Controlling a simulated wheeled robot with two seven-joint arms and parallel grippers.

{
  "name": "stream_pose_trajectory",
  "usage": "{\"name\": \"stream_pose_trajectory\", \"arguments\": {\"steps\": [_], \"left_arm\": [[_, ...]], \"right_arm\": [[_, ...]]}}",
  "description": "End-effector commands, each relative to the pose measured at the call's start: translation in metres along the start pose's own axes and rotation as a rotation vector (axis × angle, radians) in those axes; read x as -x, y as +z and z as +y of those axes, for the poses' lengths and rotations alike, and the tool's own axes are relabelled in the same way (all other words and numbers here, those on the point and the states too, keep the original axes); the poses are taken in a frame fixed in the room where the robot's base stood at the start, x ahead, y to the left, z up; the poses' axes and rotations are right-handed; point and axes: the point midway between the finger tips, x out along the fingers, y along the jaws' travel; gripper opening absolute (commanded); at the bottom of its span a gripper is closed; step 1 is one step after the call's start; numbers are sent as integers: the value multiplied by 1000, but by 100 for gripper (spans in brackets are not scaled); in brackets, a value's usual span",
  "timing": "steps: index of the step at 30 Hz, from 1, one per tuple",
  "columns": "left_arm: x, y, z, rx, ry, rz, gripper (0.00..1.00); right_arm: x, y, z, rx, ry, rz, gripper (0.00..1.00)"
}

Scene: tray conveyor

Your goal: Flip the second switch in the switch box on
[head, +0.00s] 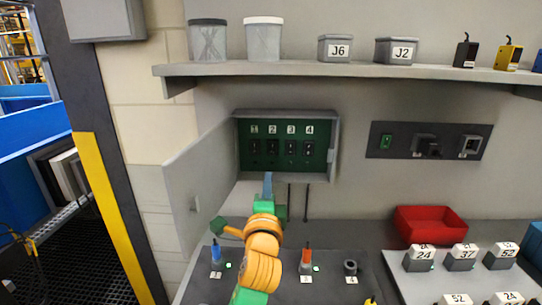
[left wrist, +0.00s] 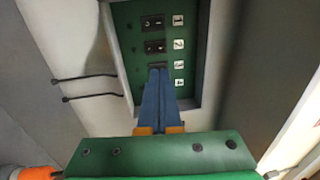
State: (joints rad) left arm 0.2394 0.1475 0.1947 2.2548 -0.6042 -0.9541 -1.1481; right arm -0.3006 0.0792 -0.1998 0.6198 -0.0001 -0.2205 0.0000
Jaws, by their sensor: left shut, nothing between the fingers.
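The grey switch box (head: 336,150) hangs on the wall with its door (head: 195,180) open to the left. Its green panel holds switches under labels 1, 2, 3 and 4. The second switch (head: 272,147) is dark; whether it is on is too small to tell. It also shows uncovered in the left wrist view (left wrist: 155,46). My left gripper (head: 268,176) is shut and empty, its blue fingers pointing up at the box's lower edge in the head view. In the left wrist view its fingertips (left wrist: 157,72) overlap the third switch and hide the fourth; contact cannot be told. My right gripper is out of view.
A shelf (head: 350,70) with tubs and labelled boxes runs above the box. A wall panel (head: 400,140) is to its right. Below are a counter with a blue tool (head: 216,254), an orange-topped tool (head: 306,254) and a red bin (head: 430,226).

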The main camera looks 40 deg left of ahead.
Motion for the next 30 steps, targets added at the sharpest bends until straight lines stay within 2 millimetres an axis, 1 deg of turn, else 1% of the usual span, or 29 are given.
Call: {"name": "stream_pose_trajectory", "arguments": {"steps": [4,7,21,25,30], "left_arm": [[-2,0,-1,-1,0,0,0],[-13,0,-2,-3,-1,-1,0],[-111,0,-4,2,0,-1,0],[-130,0,-2,2,0,-2,0],[-140,0,-1,1,0,0,0]], "right_arm": [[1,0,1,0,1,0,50],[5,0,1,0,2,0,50],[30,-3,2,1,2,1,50],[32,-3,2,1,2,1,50],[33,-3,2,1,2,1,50]]}}
